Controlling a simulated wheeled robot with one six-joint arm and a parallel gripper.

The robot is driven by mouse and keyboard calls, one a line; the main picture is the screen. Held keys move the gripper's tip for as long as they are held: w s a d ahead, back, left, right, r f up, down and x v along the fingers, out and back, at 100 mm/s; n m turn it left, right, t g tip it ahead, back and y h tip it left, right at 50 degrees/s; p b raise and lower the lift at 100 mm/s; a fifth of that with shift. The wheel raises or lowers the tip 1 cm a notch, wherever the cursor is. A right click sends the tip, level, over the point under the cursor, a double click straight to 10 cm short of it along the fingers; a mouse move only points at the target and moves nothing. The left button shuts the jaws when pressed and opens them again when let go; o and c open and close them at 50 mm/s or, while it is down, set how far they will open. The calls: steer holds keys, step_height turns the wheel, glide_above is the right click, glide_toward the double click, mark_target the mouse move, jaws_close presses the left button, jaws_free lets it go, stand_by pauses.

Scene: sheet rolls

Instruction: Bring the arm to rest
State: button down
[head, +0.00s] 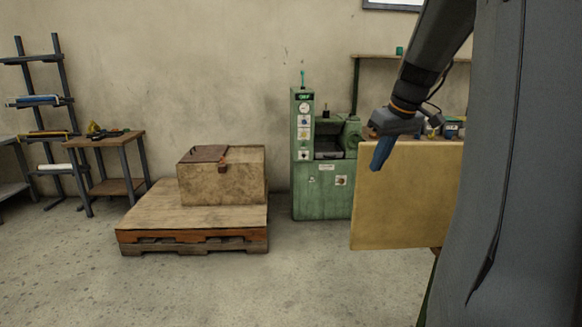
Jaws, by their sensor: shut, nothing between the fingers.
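My gripper (378,160) shows at the right of the head view, at the end of my dark arm, which comes down from the top right. Its blue fingers point downward and are closed together, with nothing held. It hangs in front of the upper left corner of a tan board-like panel (405,205); I cannot tell whether it touches it. My own grey body covers the right side of the view and hides what is behind it.
A green machine (318,190) stands at the wall behind my gripper. A wooden box (222,180) sits on a pallet (155,212) in the middle. A small table (105,143) and a shelf rack (50,100) stand at left. The floor in front is clear.

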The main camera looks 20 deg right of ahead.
steer(key=s+a+f+g, duration=0.1)
steer(key=s+a+f, duration=0.1)
steer(key=a+f, duration=0.5)
steer(key=s+a+f+g, duration=0.15)
steer(key=a+f, duration=0.35)
steer(key=a, duration=0.5)
steer(key=s+a+f, duration=0.9)
steer(key=s+a, duration=0.3)
steer(key=shift+f+m+g, duration=0.15)
steer(key=shift+m+g, duration=0.15)
steer(key=shift+g, duration=0.15)
